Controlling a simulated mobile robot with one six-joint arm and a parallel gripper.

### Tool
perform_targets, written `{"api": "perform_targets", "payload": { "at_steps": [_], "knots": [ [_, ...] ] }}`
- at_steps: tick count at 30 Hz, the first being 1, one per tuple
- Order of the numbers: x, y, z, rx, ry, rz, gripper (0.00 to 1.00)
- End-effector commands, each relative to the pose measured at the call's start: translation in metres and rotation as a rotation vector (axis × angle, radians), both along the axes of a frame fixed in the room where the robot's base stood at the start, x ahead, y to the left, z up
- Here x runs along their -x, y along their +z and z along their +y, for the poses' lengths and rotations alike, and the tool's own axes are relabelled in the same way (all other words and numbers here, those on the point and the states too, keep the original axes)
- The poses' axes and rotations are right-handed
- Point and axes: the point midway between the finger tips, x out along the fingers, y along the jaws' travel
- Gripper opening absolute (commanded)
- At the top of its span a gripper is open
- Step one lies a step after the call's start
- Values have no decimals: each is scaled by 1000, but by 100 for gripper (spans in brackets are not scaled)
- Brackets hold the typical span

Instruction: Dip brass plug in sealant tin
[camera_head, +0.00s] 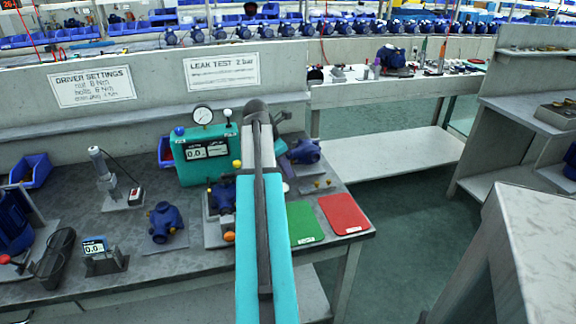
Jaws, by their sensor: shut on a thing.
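My arm, teal and grey, reaches up the middle of the view over the bench (130,262). My gripper is hidden behind the arm, and so is anything in it. Small brass-coloured plugs (317,185) stand on a small grey plate right of the arm, behind the green mat; they are tiny in this view. I cannot make out a sealant tin; it may be hidden behind the arm.
A teal leak tester (205,154) with a gauge stands left of the arm. A blue pump (164,222) sits on the bench, another pump (303,151) right of the arm. A green mat (304,223) and red mat (344,214) lie at the bench's right end.

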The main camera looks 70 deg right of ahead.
Motion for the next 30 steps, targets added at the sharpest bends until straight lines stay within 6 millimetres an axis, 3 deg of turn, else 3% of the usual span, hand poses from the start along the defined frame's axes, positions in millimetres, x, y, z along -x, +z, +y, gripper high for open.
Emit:
{"api": "perform_targets", "payload": {
  "at_steps": [15, 30],
  "knots": [
    [-21, 4, -18, -1, 14, 1, 0],
    [-30, 1, -18, -1, 30, 1, 0]
  ]
}}
